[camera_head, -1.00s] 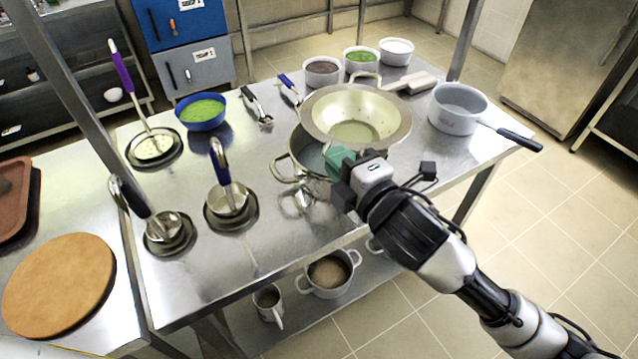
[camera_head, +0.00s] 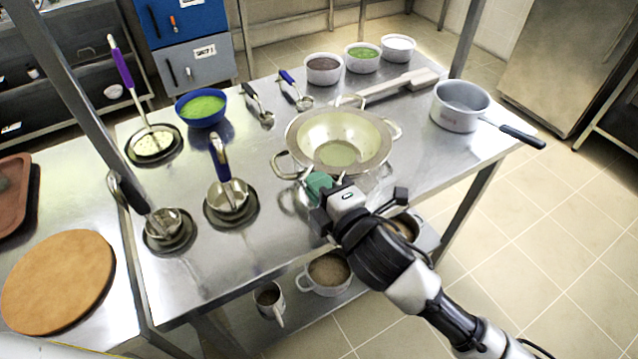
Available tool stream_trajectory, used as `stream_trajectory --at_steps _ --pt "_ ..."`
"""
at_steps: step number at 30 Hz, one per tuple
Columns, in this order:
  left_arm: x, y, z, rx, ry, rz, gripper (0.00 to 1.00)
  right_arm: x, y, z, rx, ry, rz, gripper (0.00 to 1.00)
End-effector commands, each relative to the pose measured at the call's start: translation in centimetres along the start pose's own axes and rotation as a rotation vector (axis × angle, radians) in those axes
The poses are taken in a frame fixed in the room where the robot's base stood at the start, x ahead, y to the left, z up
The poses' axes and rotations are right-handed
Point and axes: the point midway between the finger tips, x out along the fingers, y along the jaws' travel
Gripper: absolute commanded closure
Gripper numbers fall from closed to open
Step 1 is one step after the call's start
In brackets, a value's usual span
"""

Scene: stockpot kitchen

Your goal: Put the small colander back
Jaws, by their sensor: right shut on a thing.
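The small colander (camera_head: 345,136) is a pale metal bowl with a wide rim. My left gripper is not in view.
A saucepan (camera_head: 460,108) stands to the right, its dark handle past the table edge. A blue bowl (camera_head: 203,108) and ladles (camera_head: 228,196) stand to the left. Pots (camera_head: 328,272) stand on the lower shelf.

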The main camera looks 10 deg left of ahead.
Motion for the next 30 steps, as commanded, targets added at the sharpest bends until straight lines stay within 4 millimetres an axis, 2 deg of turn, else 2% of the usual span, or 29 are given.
stream_trajectory --at_steps 2,3,8,16,19,23,30 --pt "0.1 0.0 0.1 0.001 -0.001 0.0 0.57 0.0 -0.3 0.0 -0.001 0.0 0.002 1.0" --pt "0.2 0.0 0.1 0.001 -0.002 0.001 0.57 0.0 -0.4 0.0 0.0 0.0 -0.001 0.87" --pt "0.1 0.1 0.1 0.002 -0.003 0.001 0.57 0.0 -0.3 0.0 0.0 0.0 0.0 0.63" --pt "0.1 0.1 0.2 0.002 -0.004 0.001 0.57 0.0 -0.2 0.0 0.0 0.0 0.0 0.63" --pt "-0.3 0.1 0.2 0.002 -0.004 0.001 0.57 0.0 0.6 0.0 -0.001 0.0 0.002 0.63" --pt "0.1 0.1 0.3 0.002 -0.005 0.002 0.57 -2.1 0.2 0.0 -0.001 0.0 -0.001 0.63" --pt "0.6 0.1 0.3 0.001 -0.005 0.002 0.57 -7.5 0.1 0.1 -0.001 -0.001 -0.002 0.63"
